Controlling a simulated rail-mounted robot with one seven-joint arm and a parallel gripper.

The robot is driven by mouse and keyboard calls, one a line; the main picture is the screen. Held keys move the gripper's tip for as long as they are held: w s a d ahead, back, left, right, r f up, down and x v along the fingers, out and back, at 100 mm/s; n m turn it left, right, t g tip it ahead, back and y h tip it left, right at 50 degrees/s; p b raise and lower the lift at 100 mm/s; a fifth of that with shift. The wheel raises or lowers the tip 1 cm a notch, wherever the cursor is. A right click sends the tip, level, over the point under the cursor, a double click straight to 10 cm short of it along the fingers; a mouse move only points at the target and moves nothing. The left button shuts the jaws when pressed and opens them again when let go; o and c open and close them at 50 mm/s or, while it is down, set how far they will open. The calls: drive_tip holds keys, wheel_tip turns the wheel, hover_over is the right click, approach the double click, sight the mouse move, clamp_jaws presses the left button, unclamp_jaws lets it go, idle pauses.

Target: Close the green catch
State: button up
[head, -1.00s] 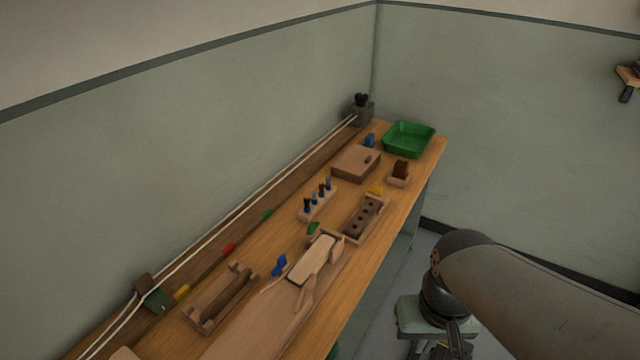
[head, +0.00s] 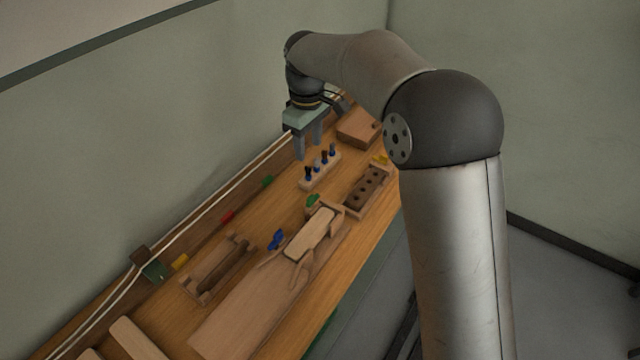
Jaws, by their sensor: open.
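One green piece (head: 313,201) stands at the far left corner of the holder with the pale wooden block (head: 311,234). The other green piece (head: 267,181) lies on the strip along the back of the bench. I cannot tell from their shape which is the catch, or whether either is open or closed. My gripper (head: 308,150) is open and empty, pointing down, with its fingers apart near the peg rack. It touches neither green piece, as far as I can see.
A rack of dark and blue pegs (head: 320,172) stands by my gripper. A block with holes (head: 367,189), a blue piece (head: 276,240), a yellow piece (head: 379,160) and a wooden cradle (head: 215,270) are on the bench. White cords (head: 205,214) run along the back.

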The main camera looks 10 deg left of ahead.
sight(310, 197)
wheel_tip(310, 197, down, 17)
drive_tip(key=p, duration=0.2)
drive_tip(key=shift+f+p, duration=0.1)
drive_tip(key=shift+p, duration=0.3)
drive_tip(key=shift+c, duration=0.4)
drive_tip(key=c, duration=0.9)
